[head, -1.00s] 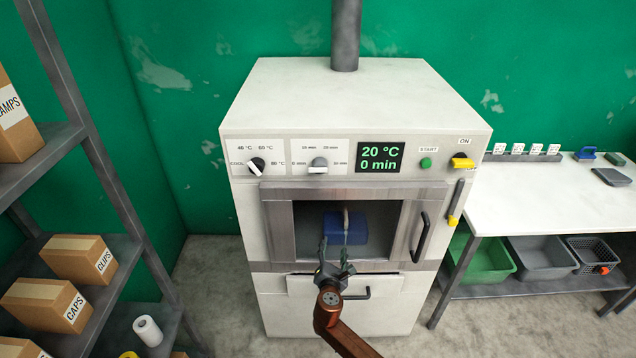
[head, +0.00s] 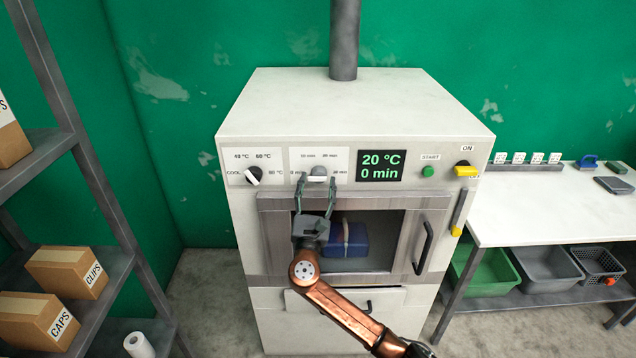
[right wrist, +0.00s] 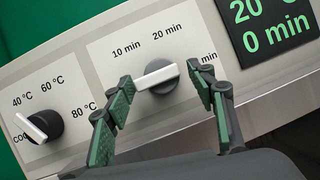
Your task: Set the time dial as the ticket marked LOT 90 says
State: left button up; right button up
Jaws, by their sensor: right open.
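The time dial (head: 318,174) is a grey knob with a white bar on the machine's front panel, with 10 min and 20 min marks above it. In the right wrist view the time dial (right wrist: 158,78) sits between the fingers, its bar tilted slightly up to the right. My right gripper (head: 317,180) is open around the dial, and its fingers (right wrist: 162,92) stand apart from the knob. The display (head: 381,166) reads 20 °C and 0 min. No ticket marked LOT 90 can be read. My left gripper is not seen.
The temperature dial (head: 253,175) is left of the time dial. The green START button (head: 428,171) and yellow ON switch (head: 465,169) are to the right. A blue item (head: 345,238) lies inside the open chamber. A shelf with boxes (head: 68,270) stands left, a white table (head: 560,205) right.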

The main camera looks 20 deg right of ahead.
jog(key=shift+w+d+r, duration=0.15)
jog(key=shift+w+d, duration=0.1)
jog(key=shift+w, duration=0.2)
jog(key=c, duration=0.9)
